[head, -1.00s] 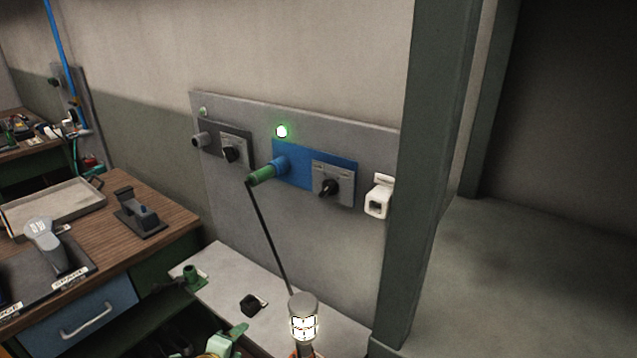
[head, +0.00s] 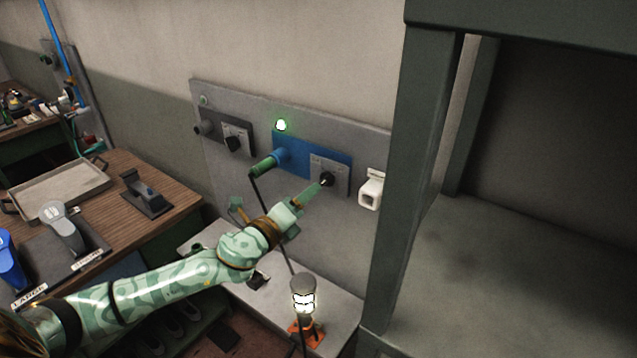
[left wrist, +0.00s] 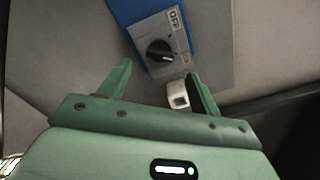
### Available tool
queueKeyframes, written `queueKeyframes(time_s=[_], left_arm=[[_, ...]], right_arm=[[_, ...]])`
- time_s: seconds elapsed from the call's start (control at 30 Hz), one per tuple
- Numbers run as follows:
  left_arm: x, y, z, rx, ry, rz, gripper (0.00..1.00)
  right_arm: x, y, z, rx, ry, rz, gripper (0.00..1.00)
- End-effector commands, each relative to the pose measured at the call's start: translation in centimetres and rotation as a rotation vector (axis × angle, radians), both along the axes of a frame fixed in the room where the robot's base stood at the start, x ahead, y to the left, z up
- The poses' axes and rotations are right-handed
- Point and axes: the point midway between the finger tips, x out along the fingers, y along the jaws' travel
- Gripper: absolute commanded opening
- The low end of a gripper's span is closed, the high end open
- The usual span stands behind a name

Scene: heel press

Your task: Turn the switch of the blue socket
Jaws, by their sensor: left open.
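The blue socket (head: 297,155) is on the grey wall panel, with a green plug (head: 264,165) in its left side and a lit green lamp (head: 281,125) above it. Its switch is a black rotary knob (head: 327,179) on a grey plate; the knob also shows in the left wrist view (left wrist: 160,52), beside a label that reads OFF. My left gripper (head: 318,188) is in front of the knob. In the left wrist view its two fingers (left wrist: 158,84) are spread, with the knob beyond and between them, apart from both. My right gripper is not in view.
A grey socket with its own knob (head: 236,143) is left on the panel. A white holder (head: 371,189) hangs right of the blue socket, near a green post (head: 416,170). A lit caged lamp (head: 304,294) stands on the ledge below.

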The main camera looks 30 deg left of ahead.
Motion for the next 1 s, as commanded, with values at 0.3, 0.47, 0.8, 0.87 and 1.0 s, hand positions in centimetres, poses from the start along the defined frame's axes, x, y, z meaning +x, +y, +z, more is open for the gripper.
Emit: queueKeyframes(time_s=[0.3,0.47,0.8,0.87,1.0], left_arm=[[5.4,-0.8,0.0,0.0,-0.001,0.001,0.64],[6.2,-0.9,0.0,-0.002,0.001,-0.001,0.64],[6.2,-0.9,0.0,-0.001,0.001,-0.001,0.33],[6.2,-0.9,0.0,-0.001,0.002,0.0,0.19],[6.1,-0.9,-0.1,-0.002,0.002,0.0,0.19]], right_arm=[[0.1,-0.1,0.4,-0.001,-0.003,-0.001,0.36],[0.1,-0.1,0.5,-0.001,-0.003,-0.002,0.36],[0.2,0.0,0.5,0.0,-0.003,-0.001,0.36],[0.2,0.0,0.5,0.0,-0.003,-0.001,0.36],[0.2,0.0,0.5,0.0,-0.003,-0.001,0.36]])
